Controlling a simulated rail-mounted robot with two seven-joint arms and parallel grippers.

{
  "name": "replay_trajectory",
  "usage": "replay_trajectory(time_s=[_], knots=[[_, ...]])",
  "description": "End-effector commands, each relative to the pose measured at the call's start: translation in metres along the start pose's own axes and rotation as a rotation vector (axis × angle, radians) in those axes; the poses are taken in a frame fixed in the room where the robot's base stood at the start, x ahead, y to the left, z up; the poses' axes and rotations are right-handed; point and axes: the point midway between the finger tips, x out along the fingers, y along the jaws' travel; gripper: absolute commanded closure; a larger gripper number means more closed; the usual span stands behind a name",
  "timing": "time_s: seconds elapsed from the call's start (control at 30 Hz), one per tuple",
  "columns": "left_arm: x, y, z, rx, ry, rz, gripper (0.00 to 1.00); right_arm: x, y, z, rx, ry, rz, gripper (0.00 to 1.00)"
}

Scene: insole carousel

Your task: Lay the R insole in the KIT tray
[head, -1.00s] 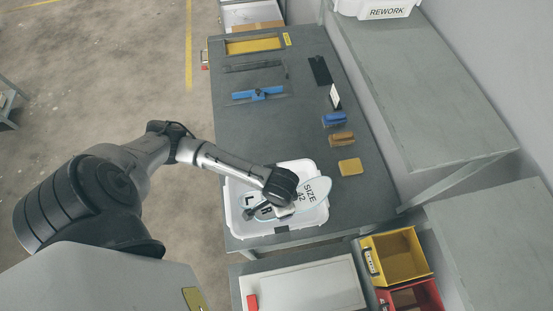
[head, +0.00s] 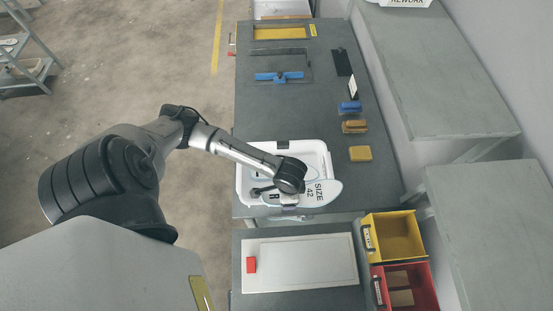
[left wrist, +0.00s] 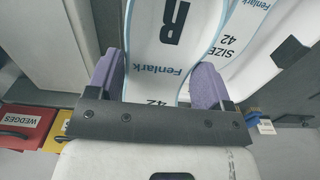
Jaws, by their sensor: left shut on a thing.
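My left gripper (head: 289,204) is shut on the R insole (head: 274,196). In the left wrist view its purple pads (left wrist: 157,80) grip the sides of the insole near the end printed 42, with R and Fenlark above (left wrist: 176,40). The white tray (head: 243,185) stands at the table's front edge; I cannot read a KIT label on it. The gripper is over the tray's front side. A rounded end printed SIZE 42 (head: 322,191) reaches past the tray's right rim. A second insole (left wrist: 236,40) shows beyond the held one. Contact with the tray is unclear. My right gripper is not in view.
The middle of the table (head: 290,115) is clear.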

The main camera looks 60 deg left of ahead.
Motion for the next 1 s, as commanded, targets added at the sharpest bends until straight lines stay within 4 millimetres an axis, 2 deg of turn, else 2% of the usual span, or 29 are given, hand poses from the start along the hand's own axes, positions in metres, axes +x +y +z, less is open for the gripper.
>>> replay_trajectory(time_s=[0.03,0.2,0.4,0.67,1.0], knots=[[0.008,-0.011,0.008,-0.003,-0.006,-0.004,0.49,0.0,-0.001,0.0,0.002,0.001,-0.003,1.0],[0.028,-0.04,0.028,-0.004,-0.006,-0.004,0.49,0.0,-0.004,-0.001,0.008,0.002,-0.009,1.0],[0.046,-0.064,0.043,-0.002,-0.004,-0.001,0.49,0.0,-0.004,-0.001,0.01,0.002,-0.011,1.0],[0.055,-0.074,0.05,0.0,-0.001,0.0,0.49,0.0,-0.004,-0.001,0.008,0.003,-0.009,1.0],[0.091,-0.073,0.05,0.0,-0.001,0.0,0.49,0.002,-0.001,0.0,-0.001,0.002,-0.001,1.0]])
